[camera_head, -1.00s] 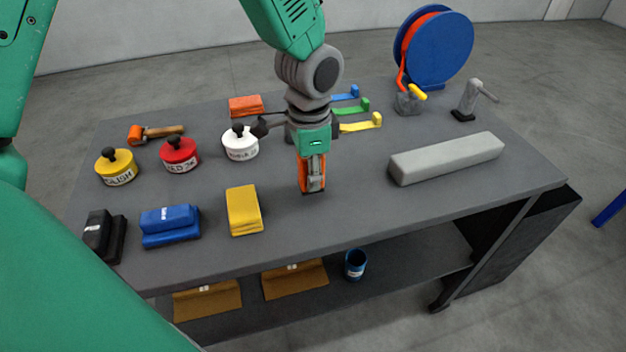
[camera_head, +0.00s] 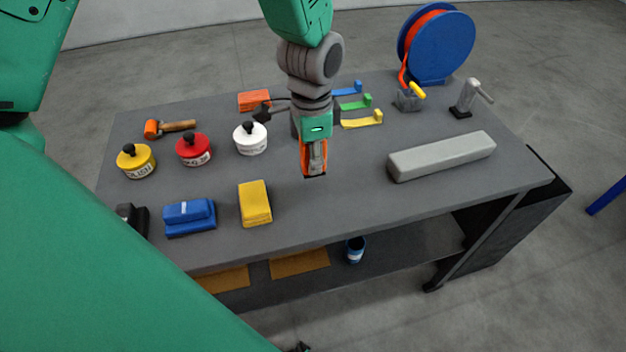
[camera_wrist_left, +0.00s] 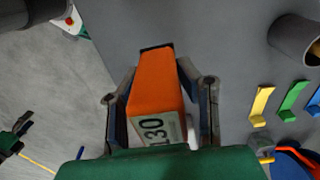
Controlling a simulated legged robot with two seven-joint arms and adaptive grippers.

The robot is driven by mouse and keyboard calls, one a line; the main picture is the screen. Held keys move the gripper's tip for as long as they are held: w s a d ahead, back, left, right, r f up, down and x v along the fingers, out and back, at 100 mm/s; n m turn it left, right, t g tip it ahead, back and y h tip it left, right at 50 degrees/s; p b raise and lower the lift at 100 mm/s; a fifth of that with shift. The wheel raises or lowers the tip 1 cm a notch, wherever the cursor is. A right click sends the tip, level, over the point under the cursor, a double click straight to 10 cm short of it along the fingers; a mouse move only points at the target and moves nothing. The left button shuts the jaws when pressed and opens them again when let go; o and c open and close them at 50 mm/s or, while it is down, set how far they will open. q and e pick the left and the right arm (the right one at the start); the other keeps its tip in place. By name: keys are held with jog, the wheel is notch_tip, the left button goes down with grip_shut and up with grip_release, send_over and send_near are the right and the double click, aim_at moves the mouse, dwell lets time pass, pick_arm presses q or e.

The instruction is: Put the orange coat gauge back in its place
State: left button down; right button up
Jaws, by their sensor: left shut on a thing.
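In the wrist view the gauge sits between both fingers. A yellow block (camera_head: 255,203), a blue block (camera_head: 189,217) and a partly hidden black block (camera_head: 137,219) stand along the near left side. My right gripper cannot be made out clearly.
The grey table (camera_head: 350,215) is bare in front of the gripper. Yellow (camera_head: 135,161), red (camera_head: 194,149) and white (camera_head: 250,138) knobbed pots, a hammer (camera_head: 170,127) and an orange block (camera_head: 254,100) lie left. Coloured hooks (camera_head: 362,118), a grey bar (camera_head: 442,156) and a reel (camera_head: 441,45) are right.

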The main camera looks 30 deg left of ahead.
aim_at(313, 195)
pick_arm(q)
notch_tip(313, 195, down, 4)
jog(key=shift+w+d+r, duration=0.1)
notch_tip(313, 195, down, 3)
jog(key=shift+f, duration=0.5)
jog(key=c, duration=1.2)
grip_release()
jog(key=shift+f, duration=0.1)
jog(key=shift+o, duration=0.2)
